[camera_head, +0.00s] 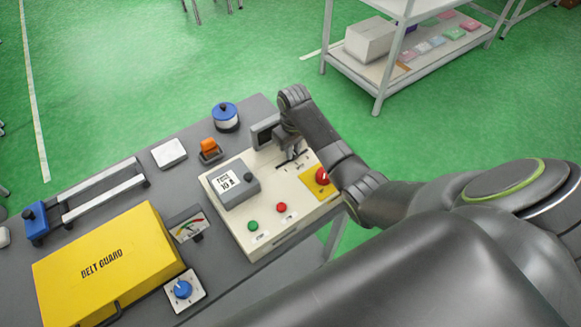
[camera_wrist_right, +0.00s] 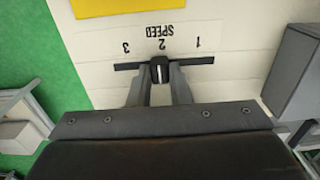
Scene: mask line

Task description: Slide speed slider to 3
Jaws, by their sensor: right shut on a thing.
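The speed slider is a black knob (camera_wrist_right: 160,70) with a white line, on a dark horizontal slot (camera_wrist_right: 201,61) in the right wrist view. The printed label SPEED (camera_wrist_right: 161,31) and the numbers 3, 2 and 1 run from left to right above the slot. The knob stands below the number 2. My right gripper (camera_wrist_right: 160,84) is shut on the knob, one finger on each side. In the head view my right gripper (camera_head: 290,148) is over the back of the cream control panel (camera_head: 228,175) and hides the knob. My left gripper is in neither view.
A yellow belt guard (camera_head: 108,264) lies left.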

